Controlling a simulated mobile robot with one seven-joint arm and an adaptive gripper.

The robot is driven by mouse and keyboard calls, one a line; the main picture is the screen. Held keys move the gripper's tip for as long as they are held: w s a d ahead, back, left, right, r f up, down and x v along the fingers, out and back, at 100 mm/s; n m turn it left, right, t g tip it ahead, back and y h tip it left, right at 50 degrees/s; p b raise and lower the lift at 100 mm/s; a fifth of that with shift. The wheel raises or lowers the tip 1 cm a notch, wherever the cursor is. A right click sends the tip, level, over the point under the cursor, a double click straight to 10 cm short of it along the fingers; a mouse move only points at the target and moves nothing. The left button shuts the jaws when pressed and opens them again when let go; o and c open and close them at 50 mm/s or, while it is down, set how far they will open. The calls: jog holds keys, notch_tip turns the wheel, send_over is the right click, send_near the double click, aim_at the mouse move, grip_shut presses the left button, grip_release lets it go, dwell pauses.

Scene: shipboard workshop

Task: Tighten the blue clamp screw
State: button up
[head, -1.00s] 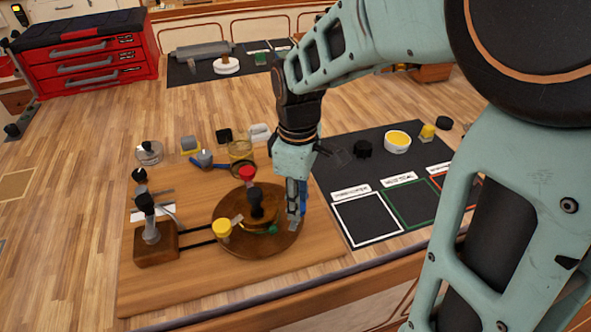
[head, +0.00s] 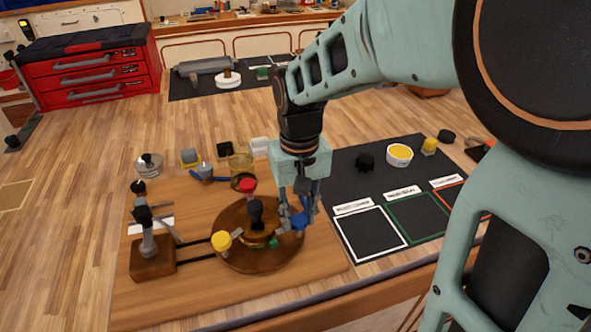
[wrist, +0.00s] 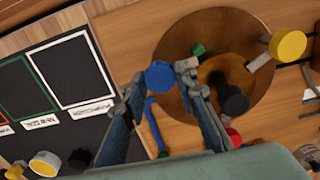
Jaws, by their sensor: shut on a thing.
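The blue clamp screw (head: 298,222) stands at the right edge of the round wooden disc (head: 228,252). In the wrist view its round blue head (wrist: 159,76) lies between my two fingertips. My gripper (head: 296,214) points down over it and is shut on it; my gripper also shows in the wrist view (wrist: 158,82). The other clamp screws on the disc are yellow (head: 221,240), red (head: 247,187) and green (head: 273,243). A black knob (head: 256,212) rises from the disc's middle.
The disc sits on a wooden board (head: 190,300) with a black-knobbed lever block (head: 152,258) at left. Jars and small parts line the board's back. A dark mat (head: 350,190) with outlined squares lies right. A red tool chest (head: 85,65) stands far left.

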aim_at(298, 220)
jog(key=m+b, duration=0.1)
jog(key=m, duration=0.6)
dwell(0.7)
jog(key=o, duration=1.2)
jog(key=shift+c, duration=0.2)
jog(key=shift+r, duration=0.1)
notch_tip(298, 220, up, 12)
